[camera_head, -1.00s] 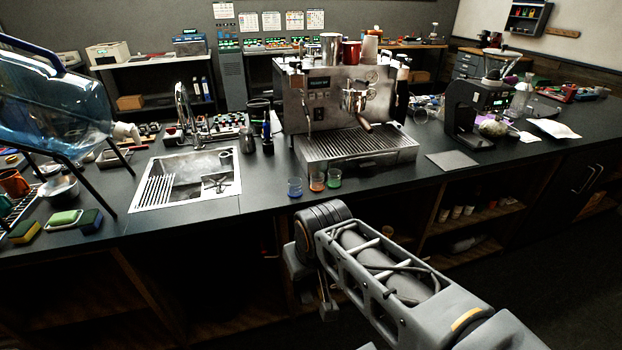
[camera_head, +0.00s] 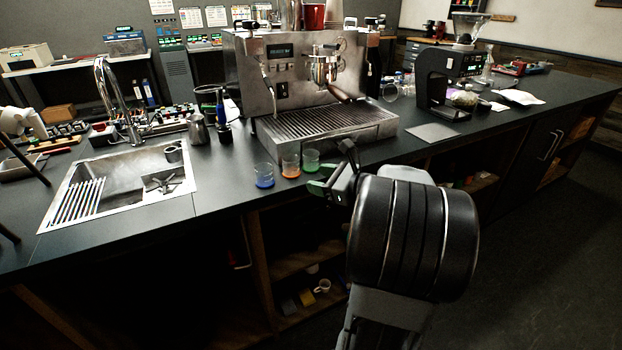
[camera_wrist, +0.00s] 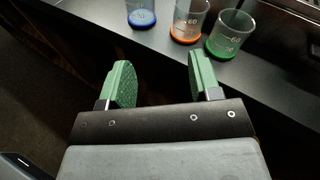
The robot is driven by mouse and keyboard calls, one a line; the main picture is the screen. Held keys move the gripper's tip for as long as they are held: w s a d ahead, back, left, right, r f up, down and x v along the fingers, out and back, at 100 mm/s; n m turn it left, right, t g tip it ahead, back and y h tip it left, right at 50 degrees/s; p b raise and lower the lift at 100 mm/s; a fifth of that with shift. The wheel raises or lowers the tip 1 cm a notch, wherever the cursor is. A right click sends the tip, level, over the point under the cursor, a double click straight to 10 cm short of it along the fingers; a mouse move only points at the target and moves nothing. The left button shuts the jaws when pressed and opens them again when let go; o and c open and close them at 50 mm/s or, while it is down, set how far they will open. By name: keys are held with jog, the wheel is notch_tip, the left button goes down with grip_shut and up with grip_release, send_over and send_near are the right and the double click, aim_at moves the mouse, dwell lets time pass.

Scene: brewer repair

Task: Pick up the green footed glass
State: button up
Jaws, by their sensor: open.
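The green footed glass (camera_head: 311,160) stands upright on the black counter in front of the espresso machine, rightmost of three small clear glasses. It also shows at the upper right of the wrist view (camera_wrist: 230,36). The orange-footed glass (camera_head: 290,166) stands just left of it and the blue-footed glass (camera_head: 264,175) farther left. My gripper (camera_head: 332,174) has green finger pads and is open and empty. In the wrist view the fingers (camera_wrist: 160,82) are spread apart, short of the glasses, at the counter's front edge. The green glass lies beyond the right finger.
The espresso machine (camera_head: 300,88) and its drip tray (camera_head: 325,133) stand close behind the glasses. A sink (camera_head: 118,186) lies to the left and a black grinder (camera_head: 447,88) to the right. The counter's front edge (camera_head: 225,206) is near my gripper. Shelves below hold small items.

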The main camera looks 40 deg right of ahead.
aim_at(316, 157)
jog(key=d+m+t+h+b, duration=0.1)
jog(key=d+m+t+h, duration=0.2)
jog(key=d+m, duration=0.35)
jog(key=shift+n, duration=0.75)
jog(key=w, duration=0.6)
jog(key=shift+d+f, duration=0.25)
jog(key=shift+f, duration=0.05)
jog(key=shift+w+a, duration=0.2)
jog(key=shift+w, duration=0.85)
jog(key=shift+w+a, duration=0.15)
jog(key=shift+w, duration=0.9)
jog(key=shift+w+a, duration=0.2)
jog(key=shift+w, duration=0.85)
jog(key=shift+c, duration=0.2)
jog(key=c, duration=0.6)
jog(key=shift+o, duration=0.2)
